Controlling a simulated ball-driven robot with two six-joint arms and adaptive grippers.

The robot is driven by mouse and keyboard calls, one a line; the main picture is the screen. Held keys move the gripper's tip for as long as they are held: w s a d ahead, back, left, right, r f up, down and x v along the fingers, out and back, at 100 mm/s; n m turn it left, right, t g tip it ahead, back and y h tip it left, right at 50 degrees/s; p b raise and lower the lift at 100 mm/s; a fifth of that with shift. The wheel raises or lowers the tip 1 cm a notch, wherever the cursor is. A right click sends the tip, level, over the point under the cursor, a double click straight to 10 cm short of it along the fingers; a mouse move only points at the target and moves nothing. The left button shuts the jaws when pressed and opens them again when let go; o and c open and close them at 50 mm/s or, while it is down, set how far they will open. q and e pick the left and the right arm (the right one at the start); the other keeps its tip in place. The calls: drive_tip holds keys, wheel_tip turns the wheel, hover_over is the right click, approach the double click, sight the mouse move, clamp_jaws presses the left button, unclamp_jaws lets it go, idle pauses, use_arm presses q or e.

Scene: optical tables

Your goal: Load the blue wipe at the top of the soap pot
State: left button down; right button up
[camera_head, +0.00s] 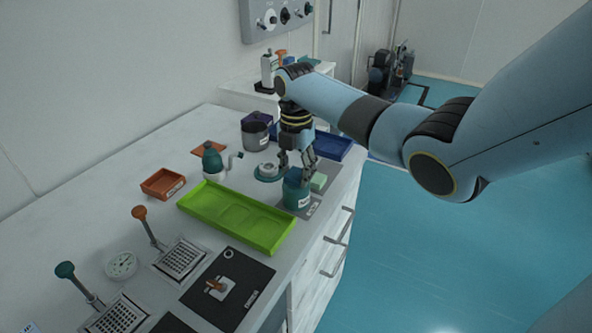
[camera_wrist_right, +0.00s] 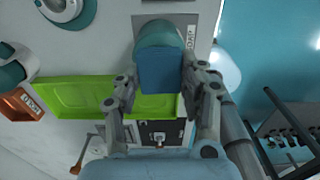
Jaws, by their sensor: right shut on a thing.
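The soap pot (camera_head: 296,195) is a teal jar with a white label, near the front edge of the bench. Its teal side also shows in the wrist view (camera_wrist_right: 157,35), beside a "SOAP" label on the mat. My right gripper (camera_head: 297,162) points down just above the pot, its fingers around the pot's top. In the wrist view my right gripper (camera_wrist_right: 161,88) is shut on the blue wipe (camera_wrist_right: 161,72), which overlaps the pot in the picture. Whether the wipe touches the pot is unclear. In the head view the wipe cannot be made out. My left gripper is out of view.
A light green sponge-like block (camera_head: 319,182) stands close right of the pot. A lime green tray (camera_head: 238,217) lies to its left. A teal round stand (camera_head: 268,172), a dark jar (camera_head: 255,131) and a blue tray (camera_head: 334,146) are behind. The bench ends just right of the pot.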

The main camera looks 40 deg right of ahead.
sight(296, 173)
drive_tip(key=shift+r+p, duration=2.35)
drive_tip(key=shift+p, duration=0.15)
drive_tip(key=shift+r+p, duration=0.9)
drive_tip(key=shift+r, duration=0.25)
drive_tip(key=shift+f, duration=0.1)
